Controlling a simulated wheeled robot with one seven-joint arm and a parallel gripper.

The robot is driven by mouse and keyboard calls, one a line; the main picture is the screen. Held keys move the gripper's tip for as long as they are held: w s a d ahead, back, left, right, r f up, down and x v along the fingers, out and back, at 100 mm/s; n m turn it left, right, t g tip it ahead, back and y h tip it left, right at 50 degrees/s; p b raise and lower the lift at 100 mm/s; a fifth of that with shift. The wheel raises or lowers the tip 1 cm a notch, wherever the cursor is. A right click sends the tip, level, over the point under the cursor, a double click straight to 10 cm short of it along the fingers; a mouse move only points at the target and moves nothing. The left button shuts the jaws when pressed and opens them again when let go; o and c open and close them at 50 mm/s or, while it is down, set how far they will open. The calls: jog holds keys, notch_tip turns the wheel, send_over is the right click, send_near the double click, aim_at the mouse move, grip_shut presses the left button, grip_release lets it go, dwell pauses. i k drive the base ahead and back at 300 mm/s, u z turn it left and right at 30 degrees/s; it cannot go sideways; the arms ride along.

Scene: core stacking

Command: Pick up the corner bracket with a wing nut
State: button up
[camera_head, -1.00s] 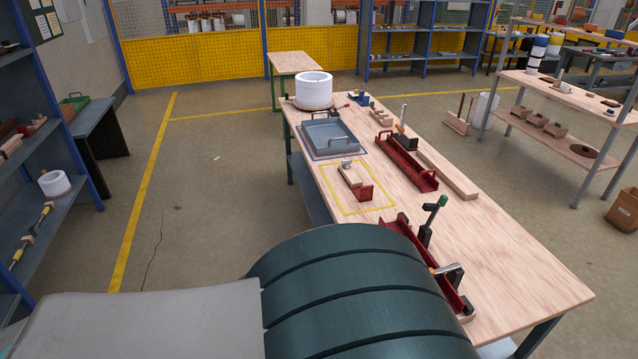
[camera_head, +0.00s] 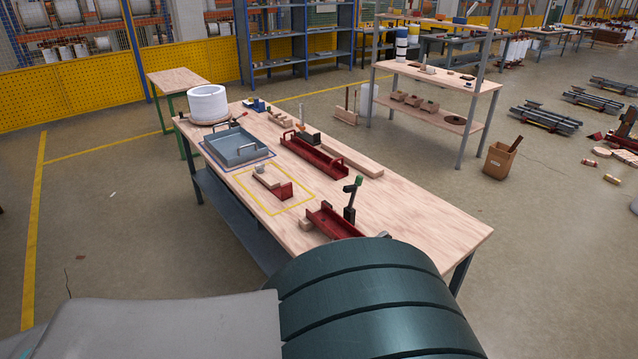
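Inside a yellow outline (camera_head: 272,213) on the wooden workbench (camera_head: 420,220) lies a small assembly. It has a pale wooden strip (camera_head: 268,180) with a small grey piece at its far end and a red angled piece (camera_head: 284,191) at its near end. This may be the corner bracket with a wing nut, but the parts are too small to tell. A large part of my arm fills the bottom of the view. My gripper is not in view.
A grey-blue tray (camera_head: 238,148) stands behind the outline. A long red channel (camera_head: 312,156) lies to the right, and a red fixture with a dark upright clamp (camera_head: 350,203) stands nearer. A white spool (camera_head: 207,103) is at the far end. The bench's right front is clear.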

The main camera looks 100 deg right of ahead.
aim_at(284, 193)
jog(key=z, duration=2.35)
jog(key=i, duration=3.9)
jog(key=z, duration=3.3)
